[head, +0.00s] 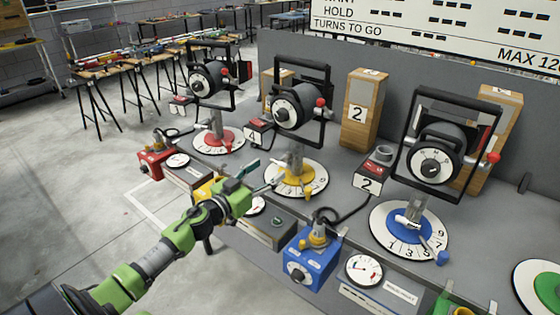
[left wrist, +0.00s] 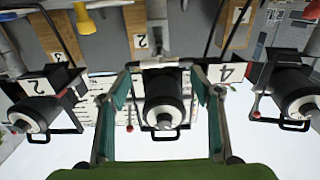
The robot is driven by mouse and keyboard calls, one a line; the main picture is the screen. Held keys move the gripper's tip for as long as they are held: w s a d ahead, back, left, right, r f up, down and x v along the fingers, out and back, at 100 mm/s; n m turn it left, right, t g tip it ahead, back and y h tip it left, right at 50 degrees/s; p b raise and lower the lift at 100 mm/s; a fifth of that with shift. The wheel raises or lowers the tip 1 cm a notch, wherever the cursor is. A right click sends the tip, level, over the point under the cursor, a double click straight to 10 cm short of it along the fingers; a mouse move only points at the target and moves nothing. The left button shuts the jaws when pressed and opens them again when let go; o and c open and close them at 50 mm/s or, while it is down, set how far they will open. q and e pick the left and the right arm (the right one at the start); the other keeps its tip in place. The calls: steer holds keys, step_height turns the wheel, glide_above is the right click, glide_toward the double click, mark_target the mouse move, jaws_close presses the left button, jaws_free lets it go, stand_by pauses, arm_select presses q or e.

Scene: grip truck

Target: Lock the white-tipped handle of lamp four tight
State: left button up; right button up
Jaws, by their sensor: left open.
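The middle black lamp (head: 290,107) stands over a white dial with a yellow centre (head: 297,178), and a "4" label (head: 252,134) sits beside it. It also shows upside down in the left wrist view (left wrist: 165,100), with a red-knobbed handle (left wrist: 130,127). My left gripper (head: 262,177) is open at that edge. In the left wrist view its teal fingers (left wrist: 168,98) stand wide apart with nothing held between them. My right gripper is not in view.
A lamp over a blue-centred dial (head: 409,231) stands right, another over a red-centred dial (head: 217,140) left. A blue box (head: 312,262) and round gauge (head: 364,269) are at the near edge. Wooden blocks (head: 363,108) stand behind; the floor (head: 100,205) is clear at left.

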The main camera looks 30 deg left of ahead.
mark_target(278, 163)
arm_select(q)
steer(key=w, duration=0.6)
steer(key=shift+w+d, duration=0.2)
steer(key=shift+d, duration=0.05)
steer(key=shift+c, duration=0.3)
steer(key=c, duration=1.1)
